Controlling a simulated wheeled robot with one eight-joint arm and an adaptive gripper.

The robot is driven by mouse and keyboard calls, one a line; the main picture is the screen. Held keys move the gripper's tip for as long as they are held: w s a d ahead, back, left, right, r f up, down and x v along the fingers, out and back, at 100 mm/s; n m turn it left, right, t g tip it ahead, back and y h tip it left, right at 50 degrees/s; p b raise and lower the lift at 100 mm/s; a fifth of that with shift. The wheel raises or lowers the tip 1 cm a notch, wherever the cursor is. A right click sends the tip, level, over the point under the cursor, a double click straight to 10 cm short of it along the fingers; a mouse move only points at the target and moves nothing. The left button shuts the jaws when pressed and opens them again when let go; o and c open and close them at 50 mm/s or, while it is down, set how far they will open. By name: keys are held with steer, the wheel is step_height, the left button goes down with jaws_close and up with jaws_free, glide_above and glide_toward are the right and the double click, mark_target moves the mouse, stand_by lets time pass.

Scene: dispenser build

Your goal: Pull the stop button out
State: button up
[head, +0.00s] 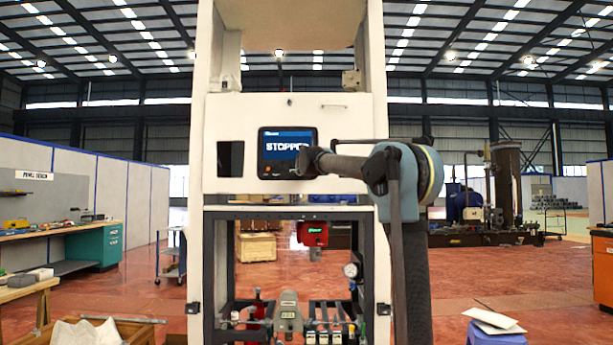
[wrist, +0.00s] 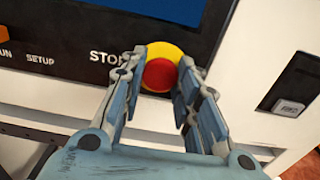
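The stop button (wrist: 159,76) is a round red cap on a yellow ring in the wrist view, below the dark panel's screen and right of the letters "STO". My gripper (wrist: 162,68) has one finger on each side of the red cap, and both fingers appear to touch its sides. The fingers cover part of the yellow ring. In the head view my gripper (head: 308,162) is at the lower right of the control panel (head: 277,135) and hides the button. The panel's screen shows "STOPPED", its end covered by my arm.
The panel sits in the white face of the dispenser (head: 228,107). Below it is an open bay with a red device (head: 313,234) and fittings. A workbench (head: 55,232) stands at left and an orange cabinet (head: 603,268) at right. The floor between is mostly clear.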

steer(key=shift+s, duration=0.55)
jaws_close()
steer(key=o, duration=1.2)
jaws_free()
steer(key=shift+s, duration=0.1)
steer(key=s, duration=1.1)
steer(key=shift+s, duration=0.35)
steer(key=shift+f, duration=0.15)
